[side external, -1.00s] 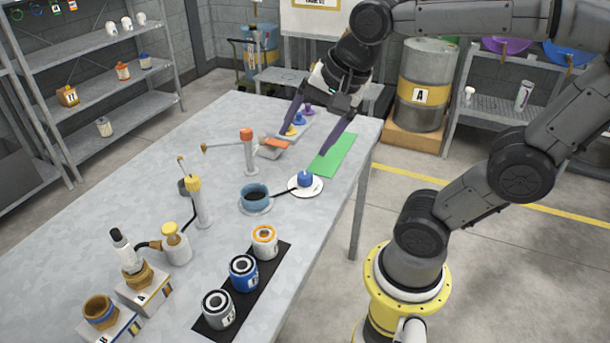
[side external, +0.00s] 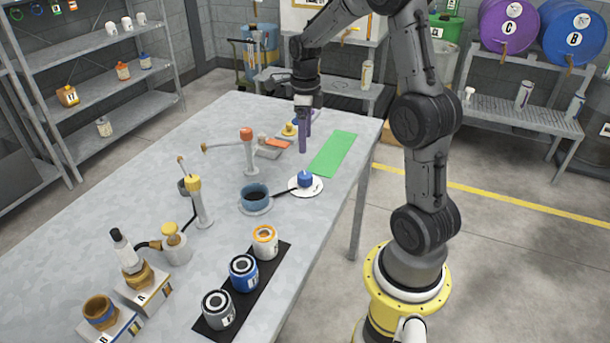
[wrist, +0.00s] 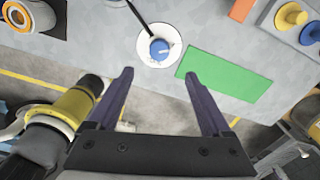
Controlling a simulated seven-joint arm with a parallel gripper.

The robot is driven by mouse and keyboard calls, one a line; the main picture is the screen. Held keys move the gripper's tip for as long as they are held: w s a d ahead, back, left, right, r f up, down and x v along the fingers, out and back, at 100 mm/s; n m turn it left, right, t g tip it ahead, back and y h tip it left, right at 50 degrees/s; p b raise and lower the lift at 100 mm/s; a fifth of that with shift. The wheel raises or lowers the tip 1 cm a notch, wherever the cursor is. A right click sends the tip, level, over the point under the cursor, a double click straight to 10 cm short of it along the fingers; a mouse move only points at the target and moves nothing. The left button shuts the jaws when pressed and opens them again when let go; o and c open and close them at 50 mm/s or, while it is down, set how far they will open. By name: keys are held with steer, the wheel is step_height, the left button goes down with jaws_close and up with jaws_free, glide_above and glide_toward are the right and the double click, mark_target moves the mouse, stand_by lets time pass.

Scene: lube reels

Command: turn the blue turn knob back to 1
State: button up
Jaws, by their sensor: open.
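The blue turn knob (side external: 305,179) stands on a round white dial plate (side external: 318,188) near the table's right edge. The wrist view shows the knob (wrist: 159,48) from above, with a white pointer mark on its top; I cannot read any numbers on the dial. My gripper (side external: 305,142) points down with its two purple fingers apart and empty. In the side view it appears behind the knob, clear of it. In the wrist view the knob lies just beyond the gap between the fingertips (wrist: 158,73).
A green mat (side external: 333,153) lies beside the dial. A blue cup (side external: 255,195) on a saucer stands left of it, with a dark rod between. Yellow (wrist: 291,15) and blue (wrist: 312,33) spool-like pieces are at the back. Several cans stand on a black strip (side external: 268,275) in front.

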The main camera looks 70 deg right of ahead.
mark_target(305, 175)
step_height(305, 175, down, 13)
steer(key=shift+r, duration=0.1)
stand_by(0.3)
steer(key=shift+c, duration=0.3)
jaws_close()
